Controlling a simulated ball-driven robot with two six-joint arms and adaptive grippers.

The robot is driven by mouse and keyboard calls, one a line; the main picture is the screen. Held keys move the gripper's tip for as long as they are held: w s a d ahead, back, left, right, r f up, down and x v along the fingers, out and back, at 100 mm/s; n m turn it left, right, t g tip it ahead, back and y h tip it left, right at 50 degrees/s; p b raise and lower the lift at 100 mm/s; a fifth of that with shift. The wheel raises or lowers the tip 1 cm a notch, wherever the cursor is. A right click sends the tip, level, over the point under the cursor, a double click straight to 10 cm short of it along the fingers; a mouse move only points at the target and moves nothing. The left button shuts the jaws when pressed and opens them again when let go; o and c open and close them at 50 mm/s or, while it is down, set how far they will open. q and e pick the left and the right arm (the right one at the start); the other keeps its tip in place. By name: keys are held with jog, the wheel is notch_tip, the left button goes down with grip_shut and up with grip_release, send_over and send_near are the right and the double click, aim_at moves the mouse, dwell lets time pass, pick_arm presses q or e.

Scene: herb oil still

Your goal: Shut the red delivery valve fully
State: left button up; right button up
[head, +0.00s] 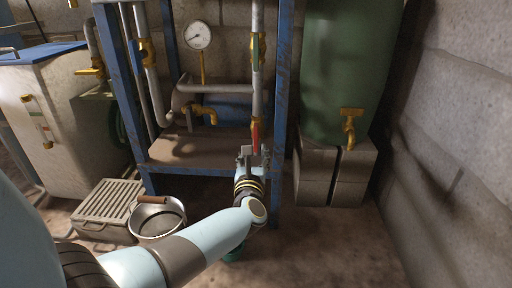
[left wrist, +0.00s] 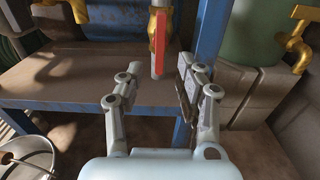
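The red delivery valve has a red lever (head: 255,135) that hangs roughly upright, in line with its vertical pipe, in the head view. In the left wrist view the red lever (left wrist: 160,33) stands at top centre against a brass valve body (left wrist: 152,22). My left gripper (head: 254,152) is just below and in front of the lever in the head view. In the left wrist view my left gripper (left wrist: 158,80) has its fingers apart, with nothing between them. The lever lies beyond the fingertips, and I see no contact. My right gripper is not in view.
A blue frame (head: 281,100) holds the pipes and a shelf (head: 185,152). A green tank (head: 345,70) stands right on blocks (head: 315,175). A metal pan (head: 158,217) is on the floor.

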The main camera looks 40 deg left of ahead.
aim_at(255, 142)
pick_arm(q)
jog(key=x, duration=0.3)
jog(key=b+x, duration=0.1)
jog(key=x, duration=0.2)
jog(key=shift+f+b, duration=0.25)
jog(key=shift+b, duration=0.05)
jog(key=shift+w+a+r, duration=0.15)
jog(key=shift+w+a, duration=0.2)
jog(key=shift+w, duration=0.25)
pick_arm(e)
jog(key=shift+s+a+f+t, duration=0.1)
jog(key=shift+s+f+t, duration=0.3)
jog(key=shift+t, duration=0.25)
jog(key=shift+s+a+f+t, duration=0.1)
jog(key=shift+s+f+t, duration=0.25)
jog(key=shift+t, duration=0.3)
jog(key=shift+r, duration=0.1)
pick_arm(q)
grip_shut()
